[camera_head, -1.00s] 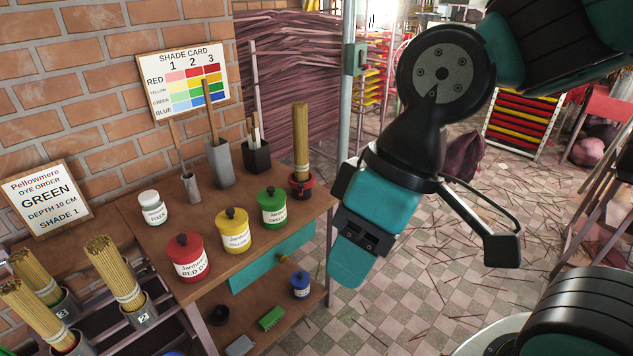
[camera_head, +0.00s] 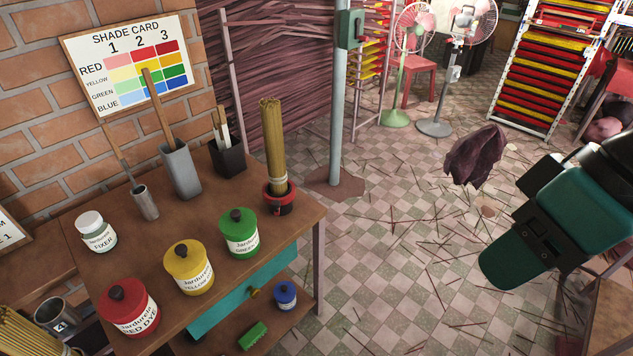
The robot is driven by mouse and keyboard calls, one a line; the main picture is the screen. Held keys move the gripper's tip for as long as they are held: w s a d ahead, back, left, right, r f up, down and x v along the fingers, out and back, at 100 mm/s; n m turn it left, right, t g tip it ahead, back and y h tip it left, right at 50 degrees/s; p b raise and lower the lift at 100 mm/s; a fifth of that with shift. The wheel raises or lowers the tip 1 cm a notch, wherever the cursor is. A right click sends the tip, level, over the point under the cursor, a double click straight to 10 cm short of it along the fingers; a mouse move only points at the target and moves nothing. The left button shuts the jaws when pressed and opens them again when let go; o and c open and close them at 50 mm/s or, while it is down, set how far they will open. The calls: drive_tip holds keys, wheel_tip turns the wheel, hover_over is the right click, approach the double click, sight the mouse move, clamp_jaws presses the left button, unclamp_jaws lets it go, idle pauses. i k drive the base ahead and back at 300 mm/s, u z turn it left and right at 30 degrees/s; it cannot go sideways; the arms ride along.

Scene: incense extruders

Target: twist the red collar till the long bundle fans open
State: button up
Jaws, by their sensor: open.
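The long bundle (camera_head: 273,145) of tan sticks stands upright at the right rear corner of the wooden table. Its sticks are close together. The red collar (camera_head: 276,201) is around the bundle's foot, with dark parts beside it; its exact shape is too small to tell. My gripper (camera_head: 515,250) is at the right edge of the view, over the floor, well to the right of the bundle and apart from it. It is open, with nothing seen in it, and part of it is hidden by its own housing.
Red (camera_head: 128,312), yellow (camera_head: 189,267) and green (camera_head: 239,233) dye jars stand along the table's front. A grey holder (camera_head: 180,170) and a black holder (camera_head: 227,157) stand left of the bundle. A pole (camera_head: 337,120) rises behind it. Stick-strewn floor lies between table and gripper.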

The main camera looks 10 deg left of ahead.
sight(276, 203)
drive_tip(key=z, duration=0.05)
drive_tip(key=i, duration=0.65)
drive_tip(key=u, duration=0.9)
drive_tip(key=i, duration=0.35)
drive_tip(key=u, duration=0.35)
